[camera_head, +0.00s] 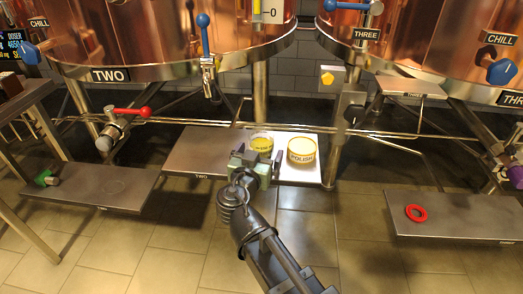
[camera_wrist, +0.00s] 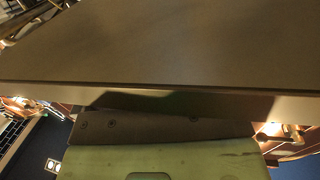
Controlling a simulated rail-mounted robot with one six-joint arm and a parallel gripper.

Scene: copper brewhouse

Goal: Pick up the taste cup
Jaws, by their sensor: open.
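A small round yellow-green container (camera_head: 262,141) stands on the middle steel shelf (camera_head: 195,150) marked TWO. It is partly hidden behind my gripper, and its label is too small to read surely, so I cannot tell if it is the taste cup. My gripper (camera_head: 250,163) is open, in front of this container in the head view; I cannot tell whether they touch. In the wrist view, a flat metal surface and its edge (camera_wrist: 170,88) fill the upper part, with a pale green part of my gripper below. No cup shows there.
A yellow tin labelled POLISH (camera_head: 301,151) stands right of the container on the same shelf. A red ring (camera_head: 416,213) lies on the right shelf (camera_head: 460,215). A green-ended fitting (camera_head: 46,178) is on the left shelf (camera_head: 115,190). Copper vessels and pipes hang above.

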